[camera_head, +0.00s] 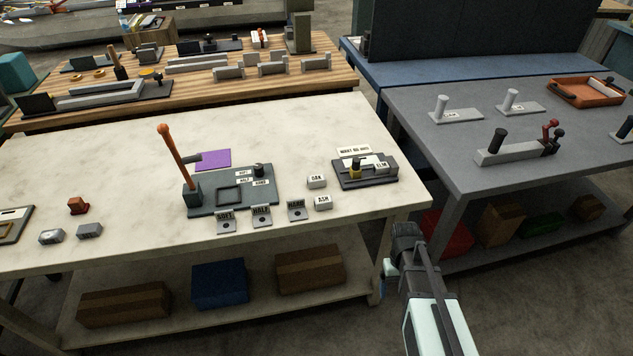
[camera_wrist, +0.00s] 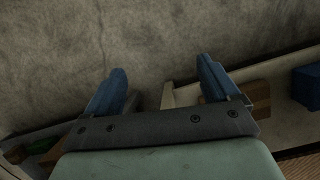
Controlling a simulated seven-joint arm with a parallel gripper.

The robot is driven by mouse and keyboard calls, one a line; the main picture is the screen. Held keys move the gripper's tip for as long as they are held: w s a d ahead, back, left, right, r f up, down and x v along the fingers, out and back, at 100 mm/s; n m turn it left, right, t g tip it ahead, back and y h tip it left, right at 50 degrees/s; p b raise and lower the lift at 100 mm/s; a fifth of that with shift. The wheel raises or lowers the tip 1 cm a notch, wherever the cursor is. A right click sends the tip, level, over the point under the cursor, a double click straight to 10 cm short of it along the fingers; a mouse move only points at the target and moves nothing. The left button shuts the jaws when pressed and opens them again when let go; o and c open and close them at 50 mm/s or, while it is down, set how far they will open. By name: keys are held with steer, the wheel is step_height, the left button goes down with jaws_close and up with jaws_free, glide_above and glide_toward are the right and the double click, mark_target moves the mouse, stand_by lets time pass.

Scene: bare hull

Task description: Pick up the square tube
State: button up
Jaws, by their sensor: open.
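Two short grey metal pieces lie on the white table at its left front: one grey piece (camera_head: 51,237) and another grey piece (camera_head: 89,231) to its right. Either may be the square tube; they are too small to tell for sure. A small red-brown block (camera_head: 77,205) lies just behind them. My gripper (camera_wrist: 160,65) is open and empty, with its two blue fingers apart over bare floor in the wrist view. In the head view my arm is off the table's right front corner, far from the grey pieces. The wrist view shows neither piece.
The white table (camera_head: 330,120) holds a dark fixture with an orange lever (camera_head: 172,143), labelled small blocks (camera_head: 262,216) and a labelled tray (camera_head: 365,172). A framed panel (camera_head: 14,222) lies at the left edge. A grey table (camera_head: 410,105) stands right, across a floor gap.

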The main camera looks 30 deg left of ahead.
steer(key=a+r+n, duration=0.1)
steer(key=a+r, duration=0.5)
steer(key=r, duration=0.1)
steer(key=a+r+n+t, duration=0.1)
steer(key=a+r, duration=0.6)
steer(key=a+r+n+t, duration=0.1)
steer(key=a+r, duration=0.6)
steer(key=shift+a+n+y, duration=0.25)
steer(key=shift+n+y, duration=0.05)
steer(key=shift+y, duration=0.1)
step_height(320, 180, up, 13)
steer(key=m+y, duration=0.1)
steer(key=y, duration=0.1)
glide_above(316, 178)
steer(key=f, duration=0.8)
steer(key=shift+s, duration=0.25)
steer(key=shift+w+f, duration=0.15)
steer(key=shift+f, duration=1.2)
steer(key=shift+w+f, duration=0.15)
steer(key=shift+f, duration=1.2)
steer(key=c, duration=1.1)
steer(key=shift+r, duration=0.1)
steer(key=shift+c, duration=0.2)
